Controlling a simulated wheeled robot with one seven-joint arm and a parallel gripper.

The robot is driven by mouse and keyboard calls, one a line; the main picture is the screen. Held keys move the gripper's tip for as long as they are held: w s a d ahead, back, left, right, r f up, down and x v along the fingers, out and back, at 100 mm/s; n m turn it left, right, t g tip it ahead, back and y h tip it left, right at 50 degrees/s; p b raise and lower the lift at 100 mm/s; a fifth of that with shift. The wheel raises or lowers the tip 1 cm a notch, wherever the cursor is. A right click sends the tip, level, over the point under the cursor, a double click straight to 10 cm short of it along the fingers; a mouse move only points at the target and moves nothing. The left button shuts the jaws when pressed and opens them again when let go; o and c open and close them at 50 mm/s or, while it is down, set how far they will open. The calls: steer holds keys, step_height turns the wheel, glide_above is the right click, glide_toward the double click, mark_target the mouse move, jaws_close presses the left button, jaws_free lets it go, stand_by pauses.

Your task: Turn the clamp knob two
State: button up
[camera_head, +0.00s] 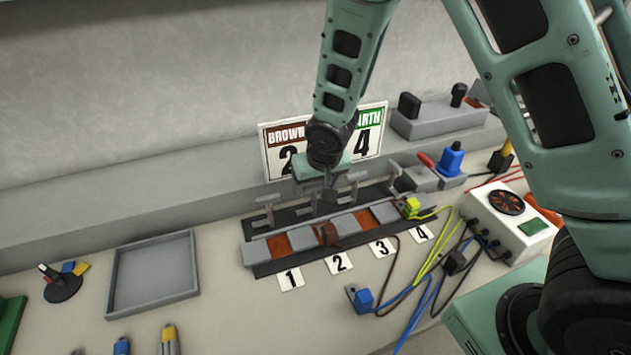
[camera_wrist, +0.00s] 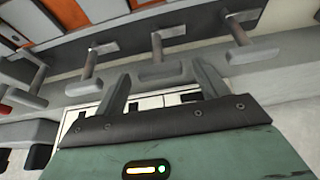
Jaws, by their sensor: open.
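Several grey T-shaped clamp knobs stand in a row on a dark strip (camera_head: 290,217) behind the labels 1 to 4. Clamp knob two (camera_wrist: 157,58) is second from the right in the wrist view. There it appears between my two fingertips, with no clear contact. In the head view my gripper (camera_head: 326,191) points down at the row and partly hides this knob. In the wrist view my gripper (camera_wrist: 160,76) is open, with a finger either side of the knob and nothing gripped. A brown connector (camera_head: 330,235) sits at position 2, behind label 2 (camera_head: 339,263).
Clamp knob one (camera_head: 268,206) and clamp knob three (camera_head: 355,182) flank the spot closely. A sign (camera_head: 278,146) stands behind the row. A yellow-green connector (camera_head: 411,207) is at position 4. A white box (camera_head: 510,220) and cables lie right; an empty grey tray (camera_head: 155,304) lies left.

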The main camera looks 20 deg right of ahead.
steer(key=c, duration=1)
steer(key=shift+n, duration=0.3)
steer(key=n+p, duration=0.1)
steer(key=n+y+p, duration=0.1)
steer(key=n+p, duration=0.1)
steer(key=shift+d+r+n+y, duration=0.2)
steer(key=shift+d+n+y, duration=0.1)
steer(key=n+p, duration=0.2)
steer(key=p, duration=0.1)
steer(key=n+g+y+p, duration=0.1)
steer(key=n+p, duration=0.1)
steer(key=p, duration=0.1)
steer(key=shift+w+d+r+n, duration=0.1)
steer(key=shift+r+n, duration=0.05)
steer(key=shift+n, duration=0.15)
steer(key=n+p, duration=0.2)
steer(key=p, duration=0.1)
steer(key=n+g+y+p, duration=0.1)
steer(key=n+p, duration=0.1)
steer(key=p, duration=0.2)
steer(key=shift+w+d+g+y, duration=0.1)
steer(key=shift+g+y, duration=0.2)
steer(key=n+p, duration=0.1)
steer(key=p, duration=0.2)
steer(key=shift+w+n+g, duration=0.1)
steer(key=shift+n+g, duration=0.2)
steer(key=shift+f+p, duration=0.25)
steer(key=shift+p, duration=0.2)
steer(key=shift+f+n, duration=0.1)
steer(key=shift+n, duration=0.3)
